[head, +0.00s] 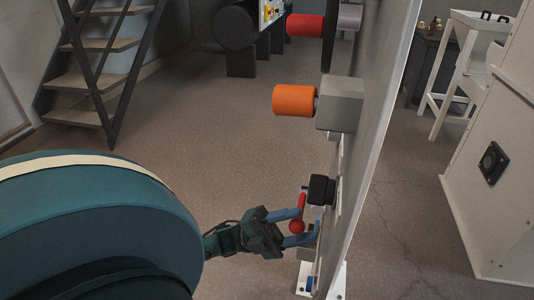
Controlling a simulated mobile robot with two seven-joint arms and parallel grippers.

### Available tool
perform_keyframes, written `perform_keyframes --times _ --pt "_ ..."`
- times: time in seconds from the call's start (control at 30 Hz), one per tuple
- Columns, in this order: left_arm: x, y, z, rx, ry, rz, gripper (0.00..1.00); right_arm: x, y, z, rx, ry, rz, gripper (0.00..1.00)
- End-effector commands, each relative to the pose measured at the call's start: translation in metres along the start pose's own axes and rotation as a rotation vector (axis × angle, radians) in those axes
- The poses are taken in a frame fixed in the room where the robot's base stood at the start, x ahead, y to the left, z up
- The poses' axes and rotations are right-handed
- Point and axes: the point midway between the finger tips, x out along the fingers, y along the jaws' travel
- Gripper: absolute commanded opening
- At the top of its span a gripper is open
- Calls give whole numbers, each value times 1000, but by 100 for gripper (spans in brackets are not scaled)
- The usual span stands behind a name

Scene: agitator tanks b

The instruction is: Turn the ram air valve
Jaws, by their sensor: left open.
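A red lever with a ball end (297,226) stands out from the lower part of a grey upright panel (376,85), below a black block (321,189). No label is readable, so I cannot tell for sure that it is the ram air valve. My left gripper (296,227) is open, its blue fingers pointing at the panel. In the picture the red ball lies between the two fingers; contact cannot be told. The lever's mount is partly hidden. My right gripper is not in view.
An orange cylinder (294,100) on a grey box (340,103) and a red cylinder (305,26) jut from the panel above my gripper. Stairs (100,80) stand at the back left. A white cabinet (505,170) stands at the right.

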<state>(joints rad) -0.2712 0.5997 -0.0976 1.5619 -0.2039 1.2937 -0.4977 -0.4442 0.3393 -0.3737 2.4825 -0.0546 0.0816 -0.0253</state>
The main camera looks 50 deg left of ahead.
Motion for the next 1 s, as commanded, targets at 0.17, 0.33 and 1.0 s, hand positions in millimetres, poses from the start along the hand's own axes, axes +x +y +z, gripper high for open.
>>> perform_keyframes --times 0.17,0.33,1.0 --pt "-26 0 0 -1 -5 4 49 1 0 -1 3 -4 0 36" --pt "-66 1 1 0 -6 5 49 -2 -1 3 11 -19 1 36" --pt "-129 0 0 1 0 1 49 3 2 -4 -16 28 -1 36"
